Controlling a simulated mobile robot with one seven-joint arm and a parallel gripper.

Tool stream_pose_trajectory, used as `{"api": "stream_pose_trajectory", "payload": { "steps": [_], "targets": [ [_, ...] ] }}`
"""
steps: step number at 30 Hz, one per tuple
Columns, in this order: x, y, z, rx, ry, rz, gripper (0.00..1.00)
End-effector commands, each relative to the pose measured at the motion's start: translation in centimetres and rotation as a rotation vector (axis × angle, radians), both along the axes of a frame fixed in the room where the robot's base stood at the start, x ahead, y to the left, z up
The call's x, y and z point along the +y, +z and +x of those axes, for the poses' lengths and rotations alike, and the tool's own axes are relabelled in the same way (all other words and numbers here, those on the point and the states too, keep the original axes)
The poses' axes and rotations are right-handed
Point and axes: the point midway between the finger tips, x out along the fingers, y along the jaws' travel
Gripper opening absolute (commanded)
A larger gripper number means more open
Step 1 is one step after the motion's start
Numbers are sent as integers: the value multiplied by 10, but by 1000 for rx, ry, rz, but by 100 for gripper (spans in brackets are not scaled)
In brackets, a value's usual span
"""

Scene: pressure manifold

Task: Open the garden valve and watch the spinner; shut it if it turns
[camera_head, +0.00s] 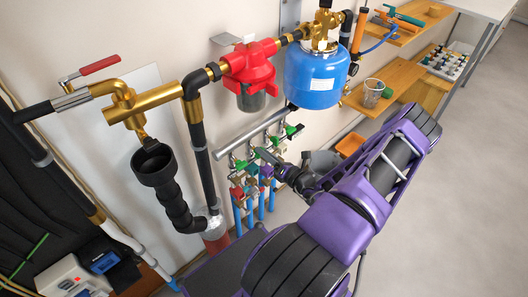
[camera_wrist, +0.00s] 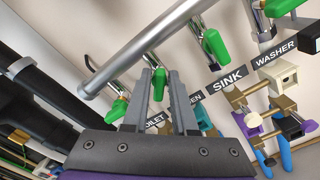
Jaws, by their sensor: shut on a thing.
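My gripper (camera_wrist: 161,75) reaches up to a row of green valve handles on short pipes below a grey pipe. Its fingers are shut on one green handle (camera_wrist: 158,84), which shows between them. The label behind my right finger is partly hidden and only "EN" reads, so I cannot confirm that it says garden. In the head view my gripper (camera_head: 262,156) is at the small manifold.
A grey pipe (camera_wrist: 148,42) runs above. A blue tank (camera_head: 314,78) and red filter (camera_head: 250,66) hang over the manifold. Open floor lies right.

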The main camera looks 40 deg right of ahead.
Motion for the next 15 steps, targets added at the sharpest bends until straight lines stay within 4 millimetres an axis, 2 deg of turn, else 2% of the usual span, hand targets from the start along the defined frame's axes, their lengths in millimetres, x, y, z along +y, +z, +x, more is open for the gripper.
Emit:
{"api": "stream_pose_trajectory", "payload": {
  "steps": [15],
  "targets": [
    [-3,-5,-1,40,-1,484,0]
  ]
}}
